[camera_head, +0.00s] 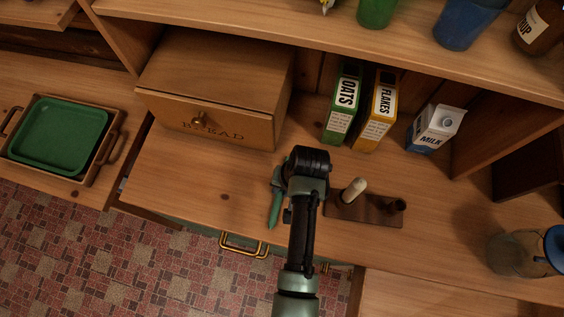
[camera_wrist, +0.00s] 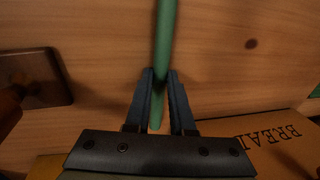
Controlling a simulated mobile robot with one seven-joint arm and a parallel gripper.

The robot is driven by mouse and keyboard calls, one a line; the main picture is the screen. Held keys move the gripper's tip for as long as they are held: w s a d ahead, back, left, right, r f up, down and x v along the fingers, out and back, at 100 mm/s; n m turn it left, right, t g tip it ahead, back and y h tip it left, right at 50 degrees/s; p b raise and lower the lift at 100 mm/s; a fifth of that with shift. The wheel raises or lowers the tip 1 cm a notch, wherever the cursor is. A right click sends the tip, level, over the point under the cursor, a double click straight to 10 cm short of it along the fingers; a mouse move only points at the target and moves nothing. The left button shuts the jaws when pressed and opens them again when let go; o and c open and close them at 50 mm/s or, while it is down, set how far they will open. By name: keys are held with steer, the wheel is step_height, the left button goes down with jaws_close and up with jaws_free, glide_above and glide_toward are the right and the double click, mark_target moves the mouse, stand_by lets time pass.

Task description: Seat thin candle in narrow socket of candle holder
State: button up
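The thin green candle (camera_head: 274,210) is over the counter, left of my forearm. My gripper (camera_head: 277,178), partly hidden by my wrist, is at the candle's upper part. In the wrist view the candle (camera_wrist: 165,40) passes between the fingertips of my gripper (camera_wrist: 161,74) and fills the gap, so the fingers look shut on it. I cannot tell if the candle still touches the counter. The dark wooden candle holder (camera_head: 372,209) lies to the right. A thick cream candle (camera_head: 353,191) leans in its left part, and an empty-looking socket (camera_head: 397,205) stands on its right.
A bread box (camera_head: 215,90) stands behind left. Oats (camera_head: 343,104) and flakes (camera_head: 378,110) boxes and a milk carton (camera_head: 435,129) stand behind the holder. A jar (camera_head: 520,250) is at the right. An upper shelf (camera_head: 300,32) overhangs the back. The counter's front left is clear.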

steer(key=shift+o, duration=0.5)
steer(key=shift+s+f, duration=0.2)
steer(key=shift+f, duration=0.1)
